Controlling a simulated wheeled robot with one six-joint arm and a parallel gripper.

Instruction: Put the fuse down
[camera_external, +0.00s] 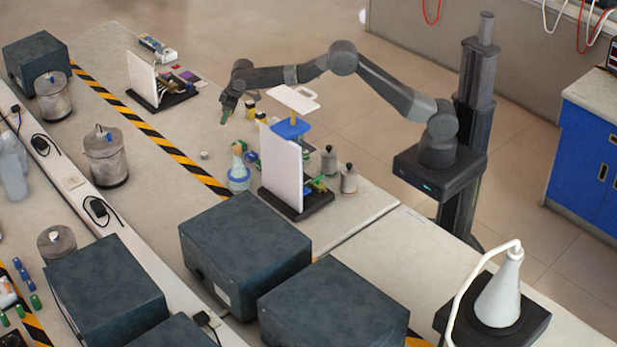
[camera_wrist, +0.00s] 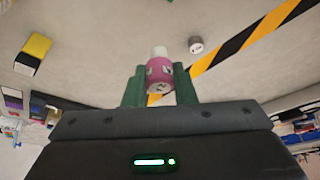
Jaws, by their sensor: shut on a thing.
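My gripper (camera_wrist: 160,88) shows green fingers in the wrist view, one on each side of the fuse (camera_wrist: 160,72). The fuse is a small pink cylinder with pale ends, and the fingers are shut on it. In the external view my gripper (camera_external: 228,112) points down over the light worktop (camera_external: 190,125), to the left of the blue and white stands. The fuse cannot be made out there. I cannot tell how far the fuse is from the worktop.
A small grey cylinder (camera_wrist: 196,45) lies near the yellow-black stripe (camera_wrist: 245,38). A yellow and black block (camera_wrist: 33,52) is at the left.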

